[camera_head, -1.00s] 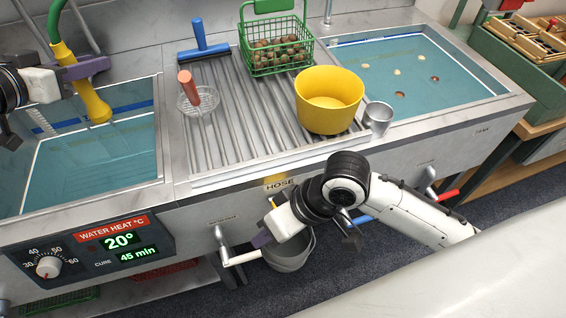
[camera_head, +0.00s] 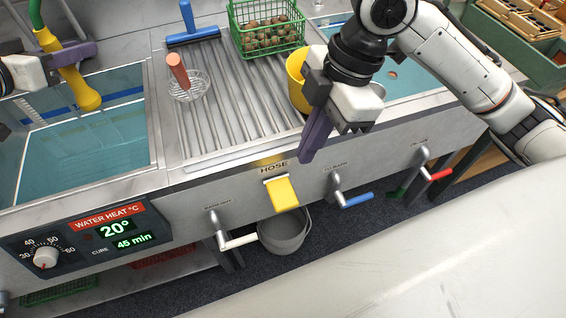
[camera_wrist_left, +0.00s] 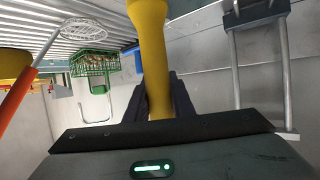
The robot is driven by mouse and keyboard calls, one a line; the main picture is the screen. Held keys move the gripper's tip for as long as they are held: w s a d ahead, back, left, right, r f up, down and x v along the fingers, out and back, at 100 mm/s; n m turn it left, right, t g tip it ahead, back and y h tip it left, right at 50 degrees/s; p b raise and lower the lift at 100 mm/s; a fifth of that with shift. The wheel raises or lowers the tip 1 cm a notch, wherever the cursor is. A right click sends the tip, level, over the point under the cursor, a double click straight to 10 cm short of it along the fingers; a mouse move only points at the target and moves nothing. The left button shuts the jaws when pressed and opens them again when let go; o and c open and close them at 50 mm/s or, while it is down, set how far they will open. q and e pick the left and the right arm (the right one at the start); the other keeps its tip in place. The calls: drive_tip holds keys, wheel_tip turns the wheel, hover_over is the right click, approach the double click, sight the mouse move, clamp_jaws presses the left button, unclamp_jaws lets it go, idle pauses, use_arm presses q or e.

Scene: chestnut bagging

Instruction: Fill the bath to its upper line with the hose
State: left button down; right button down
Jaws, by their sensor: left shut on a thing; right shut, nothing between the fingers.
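The bath (camera_head: 161,150) is the left steel basin, with teal water inside. A blue line and a white line show near its back wall; exactly where the water stands against them is hard to tell. My left gripper (camera_head: 72,56) is shut on the yellow hose nozzle (camera_head: 82,92), which points down over the bath; no stream shows. The nozzle also fills the middle of the left wrist view (camera_wrist_left: 150,50). The yellow hose lever (camera_head: 283,193) sticks out from the front panel under the HOSE label. My right gripper (camera_head: 314,145) is shut and empty, above and right of that lever, apart from it.
A ribbed drainboard (camera_head: 225,110) holds a wire skimmer (camera_head: 188,88), blue squeegee (camera_head: 193,36), green chestnut basket (camera_head: 268,48) and yellow bucket (camera_head: 297,80). White (camera_head: 240,241), blue (camera_head: 356,199) and red (camera_head: 438,175) handles jut from the front. A grey pail (camera_head: 284,232) stands below.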

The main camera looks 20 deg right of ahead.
drive_tip(key=shift+f, duration=0.15)
approach(286, 201)
drive_tip(key=x, duration=0.5)
drive_tip(key=shift+a, duration=0.25)
drive_tip(key=shift+f, duration=0.55)
